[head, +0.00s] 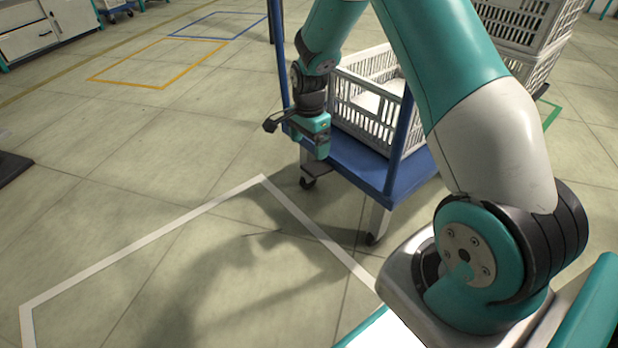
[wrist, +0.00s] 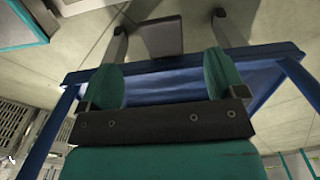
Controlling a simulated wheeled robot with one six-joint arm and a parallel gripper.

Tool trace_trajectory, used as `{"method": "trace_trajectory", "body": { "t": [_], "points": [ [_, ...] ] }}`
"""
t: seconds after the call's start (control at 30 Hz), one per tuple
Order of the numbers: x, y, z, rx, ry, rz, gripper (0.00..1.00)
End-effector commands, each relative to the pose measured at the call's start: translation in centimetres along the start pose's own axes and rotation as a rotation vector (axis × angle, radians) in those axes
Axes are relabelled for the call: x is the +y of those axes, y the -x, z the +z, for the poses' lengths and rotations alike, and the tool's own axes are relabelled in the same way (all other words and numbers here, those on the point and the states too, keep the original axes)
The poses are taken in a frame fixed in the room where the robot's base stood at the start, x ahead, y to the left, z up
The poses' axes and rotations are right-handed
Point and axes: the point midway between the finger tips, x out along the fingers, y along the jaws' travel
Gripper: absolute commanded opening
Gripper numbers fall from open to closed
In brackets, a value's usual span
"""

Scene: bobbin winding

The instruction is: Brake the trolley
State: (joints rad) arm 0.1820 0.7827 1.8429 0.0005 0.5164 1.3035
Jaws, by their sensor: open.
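The blue trolley (head: 366,166) stands on the floor right of a white-outlined bay, on grey legs with dark casters. My gripper (head: 310,148) is at its near left end, pointing down at about deck height. In the wrist view its two fingers (wrist: 168,30) are apart with nothing gripped. A flat grey plate (wrist: 162,37) shows between the fingertips, at the trolley's blue edge; it looks like a brake pedal, though I cannot be sure. I cannot tell whether the fingers touch it.
A white crate (head: 362,112) with pale contents sits on the trolley between blue posts (head: 400,135). More crates (head: 525,35) are stacked behind at the right. The white-outlined bay (head: 140,243) is empty. Yellow (head: 125,85) and blue floor outlines lie beyond, with clear floor between.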

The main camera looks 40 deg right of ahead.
Motion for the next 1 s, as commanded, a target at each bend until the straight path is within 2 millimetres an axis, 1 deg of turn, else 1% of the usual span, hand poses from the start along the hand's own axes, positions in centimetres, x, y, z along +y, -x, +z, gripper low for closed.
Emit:
{"method": "trace_trajectory", "body": {
  "t": [0.03,0.1,0.3,0.4,0.5,0.6,0.87,0.97,1.0],
  "points": [
    [0.1,-2.0,0.0,-0.001,0.001,0.003,0.89],
    [0.0,-3.6,0.0,-0.001,0.001,0.002,0.89],
    [0.0,-7.4,0.0,0.000,0.001,0.001,0.89],
    [0.0,-8.6,0.0,0.000,0.001,0.000,0.89],
    [0.0,-9.3,0.0,0.000,0.001,-0.001,0.89],
    [0.0,-9.6,0.0,0.000,0.001,-0.001,0.89],
    [0.0,-9.5,0.0,0.000,0.001,-0.001,0.89],
    [0.0,-9.5,0.0,0.000,0.001,-0.001,0.69],
    [0.0,-9.5,0.0,0.000,0.001,-0.001,0.59]
  ]
}}
